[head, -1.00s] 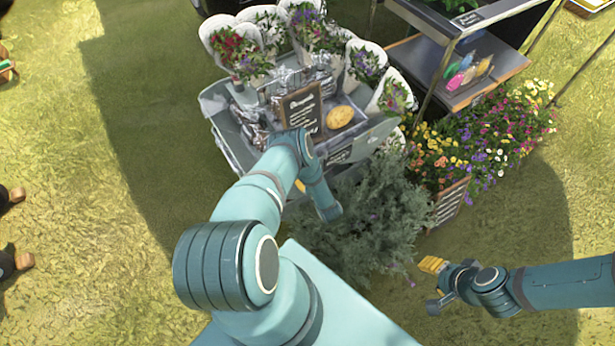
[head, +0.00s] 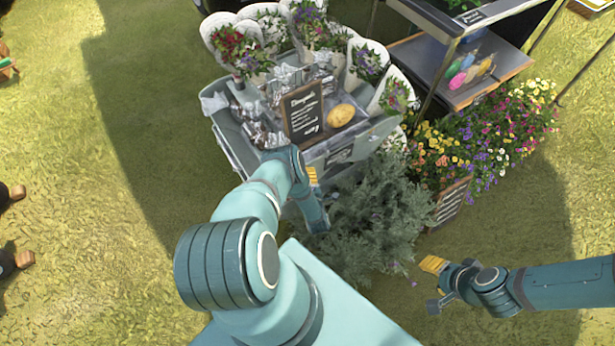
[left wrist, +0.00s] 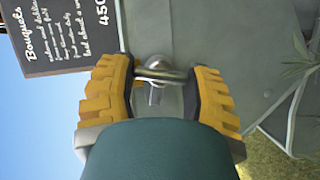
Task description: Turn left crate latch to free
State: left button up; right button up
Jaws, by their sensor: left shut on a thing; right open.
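The grey crate (head: 232,143) stands upper middle in the head view, with flower bouquets and a chalkboard sign on it. In the left wrist view my left gripper (left wrist: 160,90) has its yellow fingers on either side of a metal latch (left wrist: 160,74) on the crate's grey wall (left wrist: 222,40), shut on it. In the head view my left arm reaches to the crate's front; my wrist hides the latch and most of the gripper, with only a yellow bit (head: 312,177) showing. My right gripper (head: 432,283) is open and empty at the lower right, away from the crate.
The chalkboard sign (head: 302,113) stands close above my left gripper; it also shows in the left wrist view (left wrist: 70,30). A grey-green bush (head: 365,215) is right of my left forearm. A flower planter (head: 452,202) and a metal stand (head: 465,85) are further right.

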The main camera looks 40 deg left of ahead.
pick_arm(q)
jog(key=shift+n+t+y, duration=0.3)
jog(key=shift+n+t, duration=0.2)
jog(key=shift+n, duration=0.7)
jog(key=o, duration=1.2)
notch_tip(320, 180, up, 9)
jog(key=shift+w+a+r, duration=0.1)
jog(key=shift+r, duration=0.45)
